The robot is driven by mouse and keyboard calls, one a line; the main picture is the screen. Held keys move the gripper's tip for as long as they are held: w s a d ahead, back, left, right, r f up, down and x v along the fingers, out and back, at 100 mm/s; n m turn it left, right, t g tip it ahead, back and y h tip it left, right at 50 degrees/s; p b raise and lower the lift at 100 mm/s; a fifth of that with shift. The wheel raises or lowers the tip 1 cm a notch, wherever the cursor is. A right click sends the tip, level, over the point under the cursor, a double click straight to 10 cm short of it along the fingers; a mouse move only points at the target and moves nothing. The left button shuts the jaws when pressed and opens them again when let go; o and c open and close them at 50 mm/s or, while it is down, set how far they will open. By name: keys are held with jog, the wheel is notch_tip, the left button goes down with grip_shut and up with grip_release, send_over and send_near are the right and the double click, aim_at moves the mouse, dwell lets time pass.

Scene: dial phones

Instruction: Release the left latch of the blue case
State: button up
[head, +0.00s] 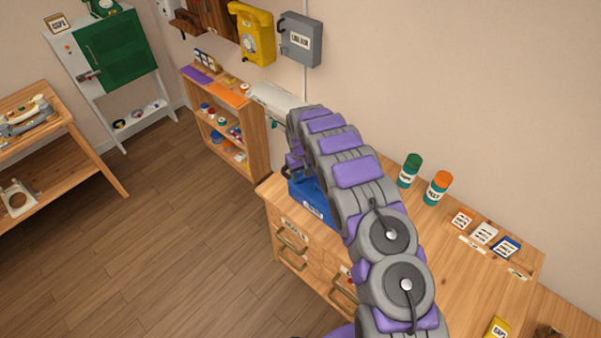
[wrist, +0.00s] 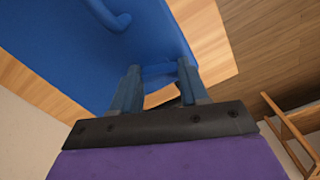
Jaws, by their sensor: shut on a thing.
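The blue case (head: 312,199) stands at the left end of the wooden drawer bench, with a white label on its near face. My arm covers much of it in the head view. In the wrist view the blue case (wrist: 70,45) fills the upper left, with a curved blue part (wrist: 112,18) near the top. My gripper (wrist: 158,76) is at the case's edge, its two fingers on either side of a small blue piece (wrist: 158,70), which looks like the latch. It is shut on this piece. The fingertips and the latch's exact position are partly hidden.
The wooden bench (head: 460,222) holds a green-capped jar (head: 409,171), an orange-capped jar (head: 437,188) and small cards at the right. A low shelf (head: 252,145) stands behind the case. A grey box (head: 300,40) and yellow phone (head: 252,36) hang on the wall.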

aim_at(300, 176)
jog(key=shift+n+p, duration=0.7)
jog(key=shift+n, duration=1.6)
jog(key=o, duration=1.1)
jog(key=shift+c, duration=0.2)
notch_tip(300, 176, up, 17)
jog(key=shift+r, duration=0.1)
